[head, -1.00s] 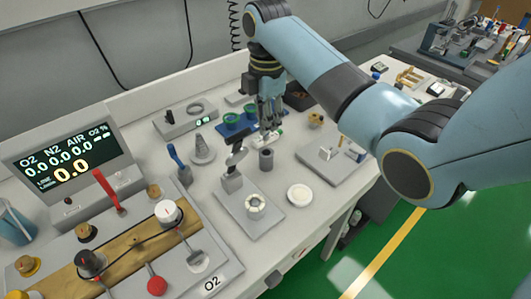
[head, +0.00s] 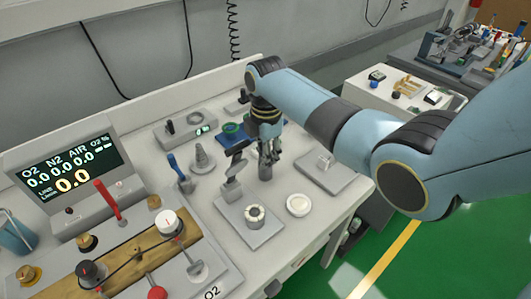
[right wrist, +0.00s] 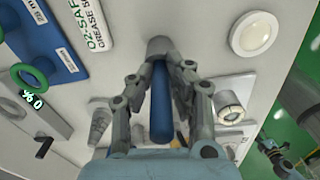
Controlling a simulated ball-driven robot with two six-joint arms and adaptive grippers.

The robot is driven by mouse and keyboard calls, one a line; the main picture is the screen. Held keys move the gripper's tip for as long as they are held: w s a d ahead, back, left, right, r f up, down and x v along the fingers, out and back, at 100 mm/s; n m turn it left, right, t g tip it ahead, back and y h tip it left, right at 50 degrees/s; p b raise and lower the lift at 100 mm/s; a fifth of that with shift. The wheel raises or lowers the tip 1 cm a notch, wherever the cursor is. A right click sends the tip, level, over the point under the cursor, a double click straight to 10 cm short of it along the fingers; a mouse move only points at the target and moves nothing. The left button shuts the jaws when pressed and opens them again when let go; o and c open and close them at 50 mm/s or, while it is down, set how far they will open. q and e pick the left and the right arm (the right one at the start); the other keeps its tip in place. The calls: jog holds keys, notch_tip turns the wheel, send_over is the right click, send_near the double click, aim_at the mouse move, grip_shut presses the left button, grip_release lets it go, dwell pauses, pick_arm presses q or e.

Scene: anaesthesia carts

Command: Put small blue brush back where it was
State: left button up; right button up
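The small blue brush (right wrist: 161,115) shows in the right wrist view as a blue handle lying between the fingers of my right gripper (right wrist: 163,68). The fingertips look closed on its far part, at the mouth of a grey cylindrical cup (right wrist: 160,46). The brush's lower end is hidden, so I cannot tell how deep it sits. In the head view the right gripper (head: 267,150) is just above the grey cup (head: 265,171) and hides the brush. A blue and grey gripper, seemingly my left (right wrist: 272,150), shows small over the green floor; its fingers are unclear.
A grey cone (head: 203,160) and a blue-handled tool (head: 174,164) stand left of the cup. A ring on a grey plate (head: 254,214) and a white disc (head: 298,204) lie in front. A blue tray (head: 231,132) is behind. A grey plate (head: 326,172) lies to the right.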

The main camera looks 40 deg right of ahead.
jog(key=o, duration=0.4)
jog(key=shift+o, duration=0.2)
jog(key=r+b, duration=0.1)
jog(key=r, duration=1)
jog(key=shift+d+b, duration=0.2)
jog(key=shift+b, duration=0.15)
